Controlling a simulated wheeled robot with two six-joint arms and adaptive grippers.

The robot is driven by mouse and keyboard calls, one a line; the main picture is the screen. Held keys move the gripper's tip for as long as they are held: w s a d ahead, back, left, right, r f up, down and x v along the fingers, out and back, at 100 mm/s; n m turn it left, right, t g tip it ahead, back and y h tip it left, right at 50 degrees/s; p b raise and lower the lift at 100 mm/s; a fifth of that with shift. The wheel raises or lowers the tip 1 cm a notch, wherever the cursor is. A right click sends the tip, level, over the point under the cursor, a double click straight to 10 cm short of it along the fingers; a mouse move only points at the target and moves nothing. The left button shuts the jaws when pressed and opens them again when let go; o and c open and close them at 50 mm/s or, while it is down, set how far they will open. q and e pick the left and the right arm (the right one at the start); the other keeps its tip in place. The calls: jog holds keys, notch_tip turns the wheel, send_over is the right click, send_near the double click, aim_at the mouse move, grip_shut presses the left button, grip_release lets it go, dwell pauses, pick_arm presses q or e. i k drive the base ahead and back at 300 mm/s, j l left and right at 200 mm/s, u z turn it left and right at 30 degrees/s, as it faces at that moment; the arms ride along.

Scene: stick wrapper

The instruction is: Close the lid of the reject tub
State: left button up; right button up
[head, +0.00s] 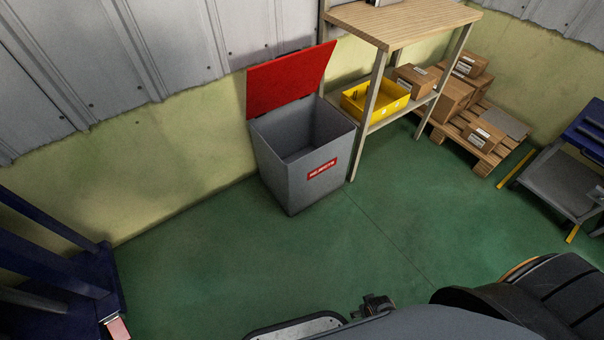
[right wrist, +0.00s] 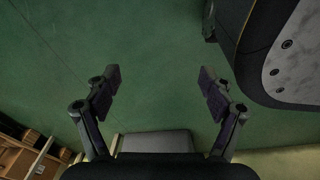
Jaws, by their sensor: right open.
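The reject tub (head: 300,165) is a grey bin with a red label on its front, standing on the green floor against the wall. Its red lid (head: 290,80) stands up open at the back, leaning toward the wall. The inside of the tub looks empty as far as it shows. My right gripper (right wrist: 160,82) is open with nothing between its fingers, above bare floor. A small dark part at the bottom of the head view may belong to it, well in front of the tub. My left gripper is not in view.
A wooden-topped shelf (head: 405,22) with a yellow bin (head: 375,100) stands right beside the tub. Cardboard boxes (head: 455,97) sit on a pallet (head: 483,147) farther right. Blue racks stand at the left and right edges. The green floor (head: 230,245) before the tub is clear.

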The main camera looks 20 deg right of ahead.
aim_at(293, 76)
jog(key=i+l+u, duration=0.3)
jog(key=i+l, duration=0.35)
jog(key=i+l+u, duration=0.3)
jog(key=i+l, duration=0.25)
jog(key=l, duration=0.2)
